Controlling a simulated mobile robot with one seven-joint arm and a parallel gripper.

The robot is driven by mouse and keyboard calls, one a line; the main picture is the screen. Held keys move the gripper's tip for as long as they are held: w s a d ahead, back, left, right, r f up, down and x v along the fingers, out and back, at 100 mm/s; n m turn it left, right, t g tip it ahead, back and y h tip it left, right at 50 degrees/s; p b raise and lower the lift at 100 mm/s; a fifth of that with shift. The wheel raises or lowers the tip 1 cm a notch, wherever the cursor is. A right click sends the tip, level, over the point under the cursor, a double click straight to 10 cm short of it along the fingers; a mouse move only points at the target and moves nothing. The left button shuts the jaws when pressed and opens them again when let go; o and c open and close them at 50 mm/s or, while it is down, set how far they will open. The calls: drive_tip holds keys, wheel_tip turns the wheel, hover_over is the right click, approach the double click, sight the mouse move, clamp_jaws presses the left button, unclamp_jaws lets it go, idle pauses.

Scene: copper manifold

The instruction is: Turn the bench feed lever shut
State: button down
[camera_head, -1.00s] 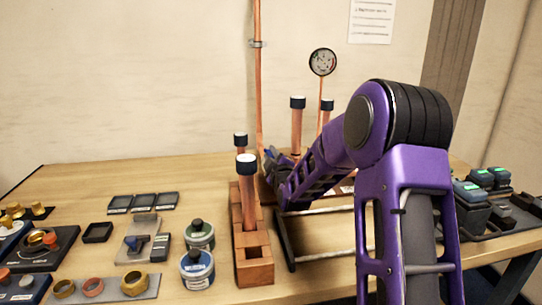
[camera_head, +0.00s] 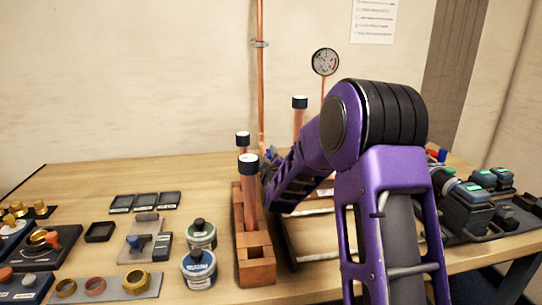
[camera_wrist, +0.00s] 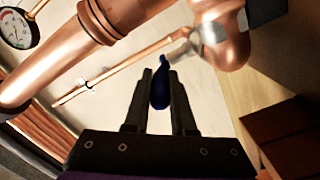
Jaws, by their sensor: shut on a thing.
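The blue feed lever (camera_wrist: 160,90) shows in the wrist view between the two dark fingers of my gripper (camera_wrist: 162,78), which is shut on it. The lever joins a silvery valve body (camera_wrist: 212,42) on the copper pipework (camera_wrist: 125,15). The angle of the lever to its pipe is hard to tell. In the head view my gripper (camera_head: 268,168) is at the back of the bench, beside the foot of the tall copper pipe (camera_head: 260,90). My purple arm hides most of the valve area there.
A wooden block rack (camera_head: 256,262) with dark-capped copper tubes stands just left of my arm. A round pressure gauge (camera_head: 325,62) is behind. Two tins (camera_head: 199,265), rings and small trays occupy the left of the bench (camera_head: 75,180); dark devices (camera_head: 475,210) stand on the right.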

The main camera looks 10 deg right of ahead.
drive_tip(key=c, duration=0.8)
unclamp_jaws()
drive_tip(key=shift+o, duration=0.2)
drive_tip(key=shift+s, duration=0.1)
drive_tip(key=s+a, duration=0.1)
drive_tip(key=s, duration=1.6)
drive_tip(key=shift+s+a, duration=0.1)
